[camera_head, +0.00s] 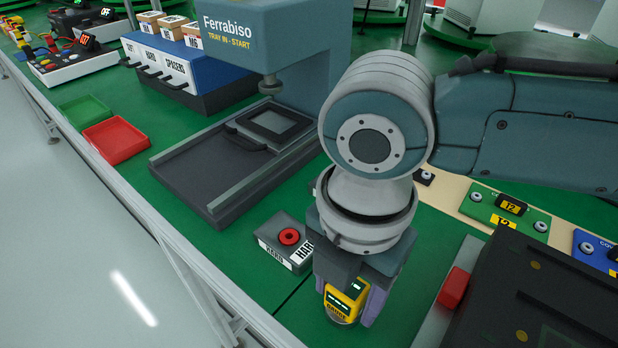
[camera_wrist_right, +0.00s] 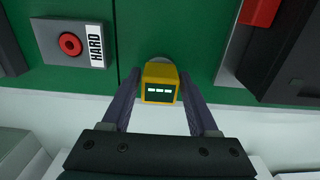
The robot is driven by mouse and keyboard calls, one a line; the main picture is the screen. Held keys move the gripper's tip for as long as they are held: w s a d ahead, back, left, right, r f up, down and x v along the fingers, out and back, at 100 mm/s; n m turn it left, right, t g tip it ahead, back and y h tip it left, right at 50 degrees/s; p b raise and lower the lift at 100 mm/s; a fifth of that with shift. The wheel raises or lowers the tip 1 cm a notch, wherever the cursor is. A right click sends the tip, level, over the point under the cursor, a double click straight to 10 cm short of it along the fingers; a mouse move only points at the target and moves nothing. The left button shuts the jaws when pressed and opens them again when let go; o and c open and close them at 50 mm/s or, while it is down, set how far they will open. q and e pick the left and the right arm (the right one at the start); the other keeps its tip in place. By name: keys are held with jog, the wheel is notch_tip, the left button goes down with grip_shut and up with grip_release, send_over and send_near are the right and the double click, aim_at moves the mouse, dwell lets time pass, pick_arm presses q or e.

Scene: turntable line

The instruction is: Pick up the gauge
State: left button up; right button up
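The gauge (camera_head: 343,301) is a small yellow block with a dark display on a round grey base. It stands on the green table top near the front edge. It also shows in the right wrist view (camera_wrist_right: 160,84), its display facing the camera. My right gripper (camera_head: 347,306) is above it, pointing down, with one purple-grey finger on each side. In the right wrist view the fingers (camera_wrist_right: 160,90) flank the gauge with narrow gaps beside its body; no firm contact shows. My left gripper is in neither view.
A grey block with a red ring marked HARD (camera_head: 287,241) stands close left of the gripper. A red block (camera_head: 453,288) and a dark machine (camera_head: 540,295) are on the right. The Ferrabiso press (camera_head: 270,40) stands behind left. Red (camera_head: 117,139) and green trays (camera_head: 86,111) lie farther left.

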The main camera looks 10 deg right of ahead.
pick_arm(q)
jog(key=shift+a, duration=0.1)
pick_arm(e)
grip_shut()
jog(key=shift+r, duration=0.15)
dwell(0.3)
